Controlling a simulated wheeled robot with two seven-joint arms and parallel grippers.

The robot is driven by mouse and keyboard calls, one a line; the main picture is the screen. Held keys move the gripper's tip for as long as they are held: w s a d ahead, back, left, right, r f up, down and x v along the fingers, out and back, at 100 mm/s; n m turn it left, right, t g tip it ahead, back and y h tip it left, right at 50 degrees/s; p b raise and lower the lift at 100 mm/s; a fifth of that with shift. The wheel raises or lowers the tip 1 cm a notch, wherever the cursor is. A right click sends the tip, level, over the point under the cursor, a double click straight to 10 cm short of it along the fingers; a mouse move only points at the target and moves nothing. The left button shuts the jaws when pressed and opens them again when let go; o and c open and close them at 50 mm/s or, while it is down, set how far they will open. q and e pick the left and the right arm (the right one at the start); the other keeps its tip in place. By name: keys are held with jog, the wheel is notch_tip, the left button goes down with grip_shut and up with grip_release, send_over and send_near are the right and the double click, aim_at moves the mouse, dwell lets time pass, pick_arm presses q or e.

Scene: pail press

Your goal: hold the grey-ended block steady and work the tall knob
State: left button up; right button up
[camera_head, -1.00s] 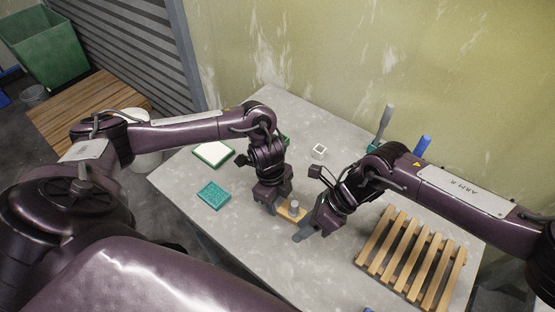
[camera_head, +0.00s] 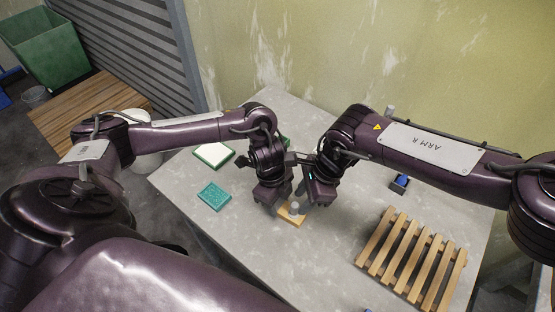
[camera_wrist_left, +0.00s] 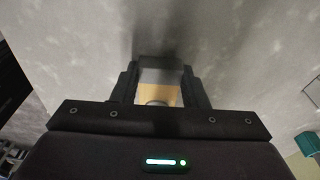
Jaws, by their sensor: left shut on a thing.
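The wooden block (camera_head: 291,219) lies on the grey table, with a short grey knob (camera_head: 295,207) standing up from it. In the left wrist view the block's grey end (camera_wrist_left: 160,75) and tan wood (camera_wrist_left: 157,94) sit between the fingers of my left gripper (camera_wrist_left: 160,88). My left gripper (camera_head: 278,207) is shut on the block from its left end. My right gripper (camera_head: 312,202) is low over the block's right side, close beside the knob. Whether its fingers touch or grip the knob cannot be told.
A slatted wooden rack (camera_head: 412,258) stands at the table's right. A teal sponge-like pad (camera_head: 214,196) and a green-edged white tray (camera_head: 213,155) lie to the left. The table's front middle is clear.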

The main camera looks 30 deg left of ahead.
jog(key=shift+x, duration=1.4)
grip_shut()
jog(key=shift+a+r, duration=0.1)
jog(key=shift+r, duration=0.3)
jog(key=shift+r, duration=1.9)
jog(key=shift+a, duration=0.1)
